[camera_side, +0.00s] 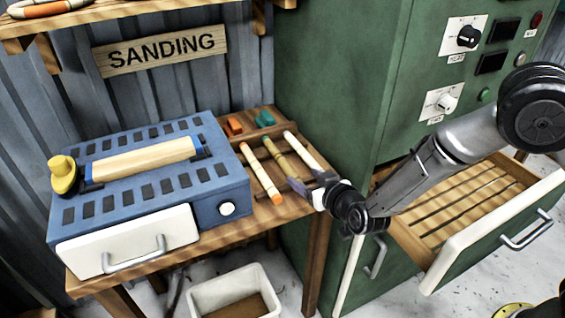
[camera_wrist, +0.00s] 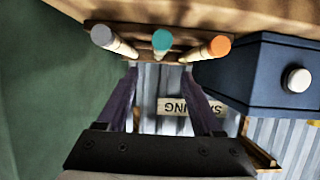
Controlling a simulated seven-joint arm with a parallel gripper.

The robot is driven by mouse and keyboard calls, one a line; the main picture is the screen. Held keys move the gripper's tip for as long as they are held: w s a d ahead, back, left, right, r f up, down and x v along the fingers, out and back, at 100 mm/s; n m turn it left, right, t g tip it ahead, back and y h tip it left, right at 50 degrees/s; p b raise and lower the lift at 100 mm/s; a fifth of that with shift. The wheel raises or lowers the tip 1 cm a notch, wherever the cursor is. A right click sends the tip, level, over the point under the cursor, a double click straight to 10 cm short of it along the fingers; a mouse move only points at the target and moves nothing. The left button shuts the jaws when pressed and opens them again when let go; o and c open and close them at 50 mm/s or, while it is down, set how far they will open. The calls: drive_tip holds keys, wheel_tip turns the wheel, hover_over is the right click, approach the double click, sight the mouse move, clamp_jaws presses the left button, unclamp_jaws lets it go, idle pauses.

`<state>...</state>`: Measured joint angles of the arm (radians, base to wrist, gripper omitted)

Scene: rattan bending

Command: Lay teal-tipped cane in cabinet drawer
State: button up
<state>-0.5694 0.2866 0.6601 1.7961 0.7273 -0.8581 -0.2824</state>
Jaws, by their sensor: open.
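The teal-tipped cane (camera_wrist: 162,40) is the middle of three canes in the wrist view, its teal end facing the camera. In the side view its olive shaft (camera_side: 275,156) lies on the wooden bench, and my gripper covers its near end. My gripper (camera_side: 308,186) is open at the bench's right end, close to that cane; in the wrist view its purple fingers (camera_wrist: 160,72) are spread on either side of the cane's line. I cannot tell whether they touch it. The cabinet drawer (camera_side: 455,205) is pulled open, with a slatted wooden floor that looks empty where visible.
An orange-tipped cane (camera_side: 261,172) and a grey-tipped cane (camera_wrist: 102,35) flank the teal one. A blue sander (camera_side: 150,185) stands left on the bench. The green cabinet (camera_side: 330,85) rises behind. A white bin (camera_side: 236,292) sits below.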

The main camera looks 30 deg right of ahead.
sight(288, 166)
drive_tip(key=x, duration=1.1)
drive_tip(key=shift+w+d, duration=0.1)
drive_tip(key=shift+w, duration=0.05)
clamp_jaws()
